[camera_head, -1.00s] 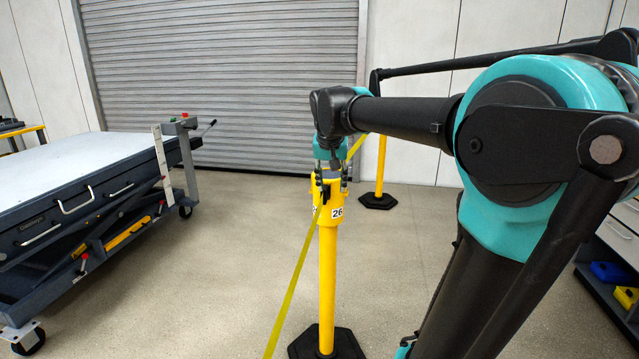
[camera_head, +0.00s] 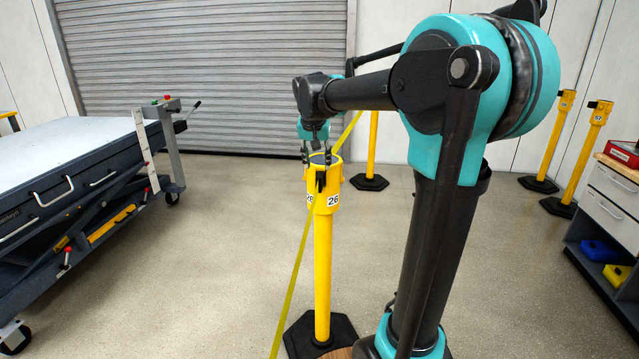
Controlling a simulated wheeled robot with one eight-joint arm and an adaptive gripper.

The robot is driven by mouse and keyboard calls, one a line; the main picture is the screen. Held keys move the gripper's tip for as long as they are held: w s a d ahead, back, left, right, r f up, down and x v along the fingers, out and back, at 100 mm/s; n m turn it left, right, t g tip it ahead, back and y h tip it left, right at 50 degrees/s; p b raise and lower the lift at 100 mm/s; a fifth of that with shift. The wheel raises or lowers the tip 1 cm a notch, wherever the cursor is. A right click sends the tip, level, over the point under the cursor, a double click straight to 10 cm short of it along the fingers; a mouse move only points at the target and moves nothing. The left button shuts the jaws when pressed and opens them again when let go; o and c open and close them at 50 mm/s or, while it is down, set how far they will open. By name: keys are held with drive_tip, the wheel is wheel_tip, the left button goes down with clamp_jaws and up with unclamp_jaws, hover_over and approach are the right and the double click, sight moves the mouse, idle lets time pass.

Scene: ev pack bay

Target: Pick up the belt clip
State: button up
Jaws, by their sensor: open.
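The belt clip (camera_head: 320,181) is a small dark piece at the front of the head of a yellow post (camera_head: 322,260) labelled 26. A yellow belt (camera_head: 295,285) runs from it down toward the bottom of the view. My gripper (camera_head: 317,159) points down just above the post's top. Its two dark fingers are apart, one at the left edge of the head and one toward its right. The clip is below the fingertips. I cannot tell whether any finger touches the post.
Another yellow post (camera_head: 372,150) stands behind, with a belt running to it. A grey lift cart (camera_head: 100,190) stands left and a drawer cabinet (camera_head: 607,200) right. More yellow posts (camera_head: 552,140) stand at the back right. The floor around the post is mostly clear.

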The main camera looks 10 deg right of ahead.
sight(320, 175)
drive_tip(key=shift+s+x, duration=0.15)
drive_tip(key=shift+x, duration=1.45)
drive_tip(key=shift+s+x, duration=0.15)
drive_tip(key=shift+x, duration=1.5)
drive_tip(key=shift+d+f, duration=0.1)
drive_tip(key=shift+d, duration=0.05)
drive_tip(key=shift+c, duration=0.4)
clamp_jaws()
